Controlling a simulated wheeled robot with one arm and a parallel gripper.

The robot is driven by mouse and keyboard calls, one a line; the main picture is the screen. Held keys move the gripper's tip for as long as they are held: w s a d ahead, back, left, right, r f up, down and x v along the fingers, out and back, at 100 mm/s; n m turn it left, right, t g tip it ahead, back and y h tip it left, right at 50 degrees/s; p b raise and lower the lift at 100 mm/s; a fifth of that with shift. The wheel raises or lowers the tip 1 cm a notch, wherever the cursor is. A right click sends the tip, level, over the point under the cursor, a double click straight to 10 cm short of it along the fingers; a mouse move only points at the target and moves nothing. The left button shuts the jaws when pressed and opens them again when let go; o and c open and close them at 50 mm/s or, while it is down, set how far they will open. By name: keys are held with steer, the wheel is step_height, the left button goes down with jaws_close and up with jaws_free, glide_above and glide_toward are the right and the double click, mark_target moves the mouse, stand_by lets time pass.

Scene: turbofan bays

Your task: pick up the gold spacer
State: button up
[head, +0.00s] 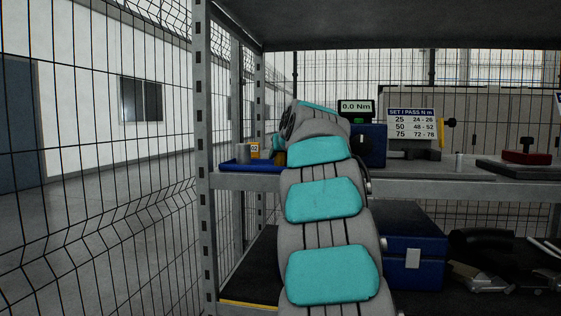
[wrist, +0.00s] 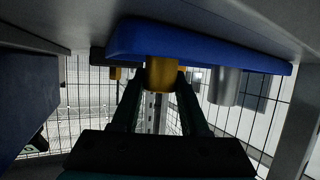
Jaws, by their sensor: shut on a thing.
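The gold spacer (wrist: 160,72) is a short gold cylinder at the blue tray (wrist: 215,50) in the wrist view, which looks upside down. My gripper (wrist: 161,82) is shut on the spacer, with one dark finger on each side. The spacer's base is at the tray; I cannot tell whether it touches. In the head view a bit of gold, likely the spacer (head: 280,158), shows beside my arm above the blue tray (head: 240,167). My arm hides most of the gripper there.
A grey cylinder (head: 243,153) stands in the tray near a yellow 02 tag (head: 254,148). A blue box with a 0.0 Nm display (head: 356,107) stands right of my arm. A shelf roof (head: 400,25) hangs above, and a rack post (head: 204,150) stands at the left.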

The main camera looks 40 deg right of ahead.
jaws_close()
steer(key=shift+r, duration=0.15)
step_height(320, 180, up, 7)
steer(key=shift+w+f+p, duration=0.1)
steer(key=shift+p, duration=0.95)
steer(key=shift+a+r+p, duration=0.1)
steer(key=shift+r+p, duration=0.8)
steer(key=shift+r, duration=0.55)
